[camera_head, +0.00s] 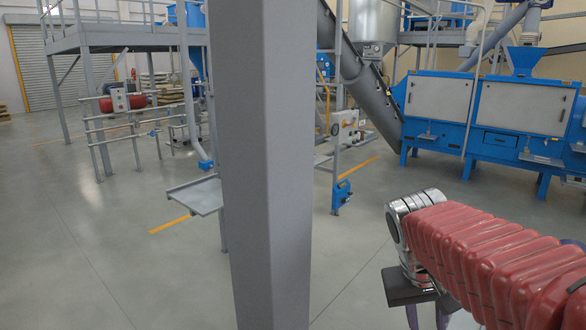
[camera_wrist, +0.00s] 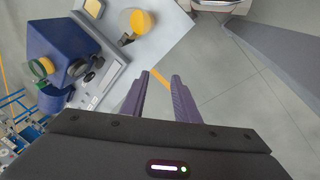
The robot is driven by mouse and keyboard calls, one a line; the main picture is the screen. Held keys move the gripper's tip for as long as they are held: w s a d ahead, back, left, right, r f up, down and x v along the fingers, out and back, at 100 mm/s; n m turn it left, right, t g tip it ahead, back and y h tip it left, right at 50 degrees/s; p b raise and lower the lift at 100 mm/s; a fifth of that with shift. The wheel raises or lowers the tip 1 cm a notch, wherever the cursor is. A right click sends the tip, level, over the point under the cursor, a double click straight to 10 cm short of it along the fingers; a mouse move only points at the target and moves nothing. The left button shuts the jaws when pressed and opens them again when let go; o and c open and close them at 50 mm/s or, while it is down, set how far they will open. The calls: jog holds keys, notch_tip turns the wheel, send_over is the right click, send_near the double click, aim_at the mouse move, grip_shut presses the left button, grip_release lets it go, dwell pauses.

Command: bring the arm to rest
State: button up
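My arm, in a ribbed red sleeve, reaches in from the right in the head view, its metal wrist hanging low. My gripper (camera_head: 427,316) points down there, and the lower frame edge cuts off its purple fingers. In the wrist view, my gripper (camera_wrist: 160,84) shows two purple fingers standing apart, with only grey floor and a yellow line between and beyond them. It holds nothing.
A thick grey post (camera_head: 262,160) stands close in front, left of my arm; a grey post (camera_wrist: 275,55) shows at right in the wrist view. A grey shelf (camera_head: 196,195), blue machine (camera_head: 490,108) and blue box (camera_wrist: 65,48) with knobs are around. Floor (camera_head: 110,250) is clear at left.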

jog(key=s+a+f+n+t+y, duration=0.1)
jog(key=s+a+f+t+y, duration=0.1)
jog(key=s+a, duration=0.7)
jog(key=shift+s+t+y, duration=0.7)
jog(key=shift+t, duration=0.5)
